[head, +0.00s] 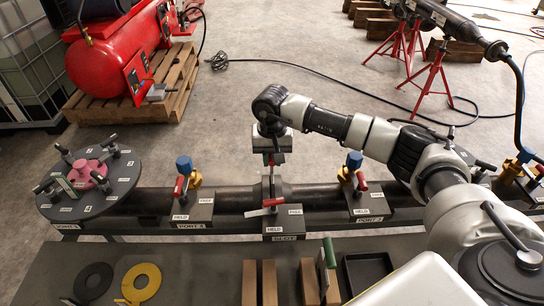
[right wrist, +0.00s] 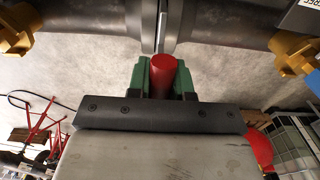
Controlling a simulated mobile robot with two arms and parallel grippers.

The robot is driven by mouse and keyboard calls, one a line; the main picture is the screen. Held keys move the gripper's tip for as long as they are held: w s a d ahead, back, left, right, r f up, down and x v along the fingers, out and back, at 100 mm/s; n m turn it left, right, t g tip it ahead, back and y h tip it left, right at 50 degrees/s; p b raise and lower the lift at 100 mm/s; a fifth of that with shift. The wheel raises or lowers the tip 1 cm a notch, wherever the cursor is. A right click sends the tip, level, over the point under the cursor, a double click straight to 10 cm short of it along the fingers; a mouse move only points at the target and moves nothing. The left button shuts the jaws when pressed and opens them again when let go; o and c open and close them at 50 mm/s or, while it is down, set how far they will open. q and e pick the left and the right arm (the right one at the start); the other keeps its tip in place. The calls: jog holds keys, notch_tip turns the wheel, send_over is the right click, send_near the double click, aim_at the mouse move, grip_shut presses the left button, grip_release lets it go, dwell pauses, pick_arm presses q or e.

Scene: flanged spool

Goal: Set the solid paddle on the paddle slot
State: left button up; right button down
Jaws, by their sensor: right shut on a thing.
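My right gripper (head: 271,158) is above the pipe, over the flange pair at the paddle slot (head: 276,184). In the right wrist view its green-padded fingers (right wrist: 162,80) are shut on a red round handle (right wrist: 162,78), that of a red-handled paddle. A thin light edge (right wrist: 161,28) shows between the two flanges, in line with the handle. Most of the paddle's plate is hidden, so I cannot tell whether it is solid or how deep it sits. A green-handled paddle (head: 328,253) stands upright between wooden blocks on the bench. My left gripper is not in view.
A red-and-white lever (head: 265,208) is on the slot's base, between HELD and FREE labels. Valves (head: 186,176) (head: 354,171) stand on both sides.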

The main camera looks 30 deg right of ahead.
aim_at(272, 171)
jog(key=shift+f+b, duration=1.75)
jog(key=shift+f, duration=0.4)
jog(key=c, duration=0.9)
grip_release()
jog(key=shift+c, duration=0.2)
jog(key=shift+s+f, duration=0.1)
notch_tip(272, 171, up, 11)
jog(key=shift+b, duration=0.6)
